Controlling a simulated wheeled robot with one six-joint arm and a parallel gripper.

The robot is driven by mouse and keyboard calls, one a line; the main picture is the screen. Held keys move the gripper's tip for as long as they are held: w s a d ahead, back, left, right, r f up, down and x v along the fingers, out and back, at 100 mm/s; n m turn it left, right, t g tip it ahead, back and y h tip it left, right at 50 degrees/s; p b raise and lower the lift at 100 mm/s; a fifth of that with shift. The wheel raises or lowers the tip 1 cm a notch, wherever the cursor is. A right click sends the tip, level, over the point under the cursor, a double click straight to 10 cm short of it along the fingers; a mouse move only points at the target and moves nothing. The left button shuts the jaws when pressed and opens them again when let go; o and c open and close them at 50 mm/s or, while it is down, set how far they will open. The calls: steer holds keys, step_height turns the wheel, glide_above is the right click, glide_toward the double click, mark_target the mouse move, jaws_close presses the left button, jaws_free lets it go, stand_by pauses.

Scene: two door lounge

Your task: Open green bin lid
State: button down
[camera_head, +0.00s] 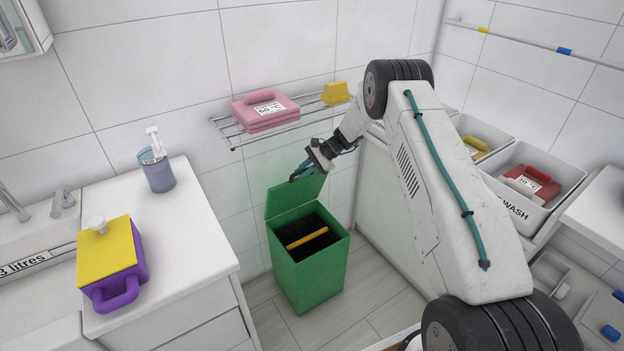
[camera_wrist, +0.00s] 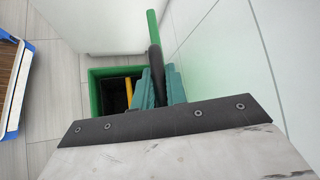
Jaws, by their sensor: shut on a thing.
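The green bin (camera_head: 305,277) stands on the floor between the white counter and the cabinet. Its green lid (camera_head: 290,199) is raised and stands up along the bin's back edge, so the dark inside shows. A yellow bar (camera_head: 307,238) lies across the inside. My gripper (camera_head: 301,173) is at the lid's top edge. In the wrist view the lid (camera_wrist: 152,28) appears edge-on, and my gripper (camera_wrist: 159,85) is shut on a dark piece at the lid. The bin's rim (camera_wrist: 94,88) shows below it. The exact contact is partly hidden by the fingers.
The left counter (camera_head: 190,235) holds a pump bottle (camera_head: 157,172) and a purple-yellow container (camera_head: 108,262). White crates (camera_head: 520,208) are at right.

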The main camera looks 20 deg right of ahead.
steer(key=shift+w, duration=0.25)
steer(key=c, duration=1.4)
jaws_free()
steer(key=shift+r, duration=0.1)
steer(key=shift+d+r, duration=0.25)
steer(key=shift+d, duration=0.1)
steer(key=v, duration=0.2)
steer(key=shift+s+d, duration=0.15)
steer(key=shift+d, duration=0.3)
steer(key=s+d, duration=0.2)
steer(key=d, duration=0.8)
steer(key=shift+d, duration=0.4)
steer(key=shift+s, duration=0.1)
